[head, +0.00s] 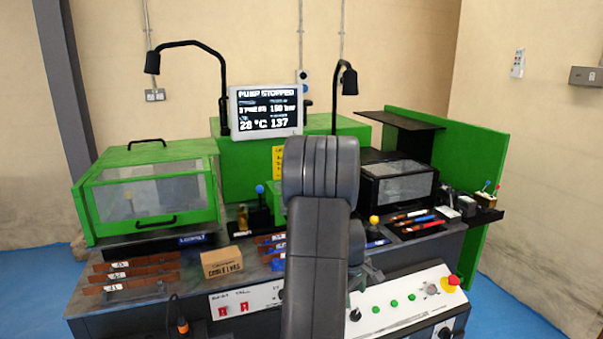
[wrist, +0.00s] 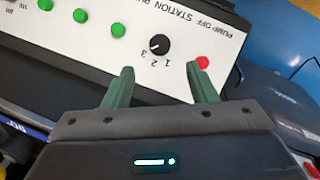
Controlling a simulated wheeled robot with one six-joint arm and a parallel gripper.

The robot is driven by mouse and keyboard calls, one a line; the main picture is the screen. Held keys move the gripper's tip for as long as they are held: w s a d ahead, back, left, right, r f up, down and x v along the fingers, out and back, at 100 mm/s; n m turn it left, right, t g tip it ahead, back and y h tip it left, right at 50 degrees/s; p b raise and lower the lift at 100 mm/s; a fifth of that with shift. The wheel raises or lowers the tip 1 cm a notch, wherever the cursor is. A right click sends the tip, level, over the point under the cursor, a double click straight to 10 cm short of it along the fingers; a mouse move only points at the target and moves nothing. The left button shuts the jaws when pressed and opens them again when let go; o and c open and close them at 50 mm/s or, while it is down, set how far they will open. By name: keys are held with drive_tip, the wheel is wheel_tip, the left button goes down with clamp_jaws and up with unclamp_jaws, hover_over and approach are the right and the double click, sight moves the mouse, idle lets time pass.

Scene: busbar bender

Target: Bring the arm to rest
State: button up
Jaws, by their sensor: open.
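My gripper (wrist: 162,82) shows in the wrist view with its two green fingers apart and nothing between them. Its fingertips overlap the white control panel (wrist: 140,68) in that view. A black rotary knob (wrist: 159,45) lies beyond the gap, and a red light (wrist: 202,63) shows by the right fingertip. I cannot tell how far the fingers are from the panel. In the head view my arm stands upright in the middle, in front of the green machine (head: 222,160). The gripper is mostly hidden behind my arm there.
The control panel (head: 402,307) has green buttons and a red emergency stop (head: 453,280) at front right. A cardboard box (head: 222,262) and labelled bars (head: 130,274) lie left of my arm. A screen (head: 265,109) reads "PUMP STOPPED". Two black lamps arch above. Blue floor is clear at right.

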drive_tip(key=shift+s+a+r, duration=0.15)
drive_tip(key=shift+r, duration=0.9)
drive_tip(key=shift+s+a+r, duration=0.15)
drive_tip(key=shift+r, duration=0.9)
